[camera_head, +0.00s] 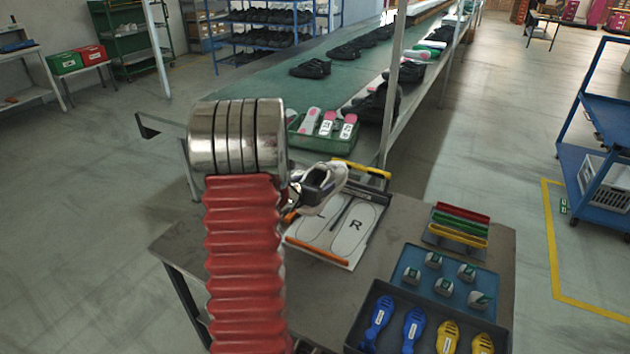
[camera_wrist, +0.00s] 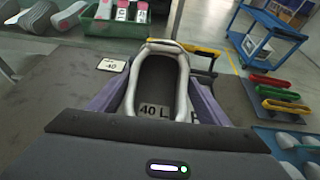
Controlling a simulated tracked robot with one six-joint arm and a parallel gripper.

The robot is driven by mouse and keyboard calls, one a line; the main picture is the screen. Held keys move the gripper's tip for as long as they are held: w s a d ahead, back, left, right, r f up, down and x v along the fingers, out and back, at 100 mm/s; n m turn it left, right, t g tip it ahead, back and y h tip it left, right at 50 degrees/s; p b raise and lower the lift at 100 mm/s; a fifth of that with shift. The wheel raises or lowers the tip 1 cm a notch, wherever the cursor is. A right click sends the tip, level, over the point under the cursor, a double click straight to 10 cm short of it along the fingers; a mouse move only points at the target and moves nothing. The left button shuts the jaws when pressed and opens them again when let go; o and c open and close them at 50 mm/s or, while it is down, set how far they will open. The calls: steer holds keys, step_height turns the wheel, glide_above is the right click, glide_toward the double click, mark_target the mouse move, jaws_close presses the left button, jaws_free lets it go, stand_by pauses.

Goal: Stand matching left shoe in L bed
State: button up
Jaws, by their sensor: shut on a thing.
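A white and grey shoe (camera_head: 322,182) is held in my gripper. In the wrist view the shoe (camera_wrist: 157,49) shows its opening, and its insole label reads 40 L. The two jaws of my gripper (camera_wrist: 155,97) press its sides. In the head view my arm mostly hides the gripper. The white board with two sole outlines (camera_head: 322,256) lies on the grey table below. The R bed (camera_head: 353,228) is empty; the L bed (camera_head: 310,228) is partly covered by the shoe. The shoe appears raised above the board's back left part, but its exact height is unclear.
A card reading 40 (camera_wrist: 111,65) lies on the table. A blue tray (camera_head: 405,262) of small parts, a dark tray (camera_head: 366,342) of blue and yellow shoe forms, and coloured bars (camera_head: 460,224) stand at the right.

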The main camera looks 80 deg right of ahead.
steer(key=shift+f, duration=4.75)
steer(key=o, duration=1.4)
steer(key=shift+f, duration=0.1)
steer(key=shift+r, duration=5.05)
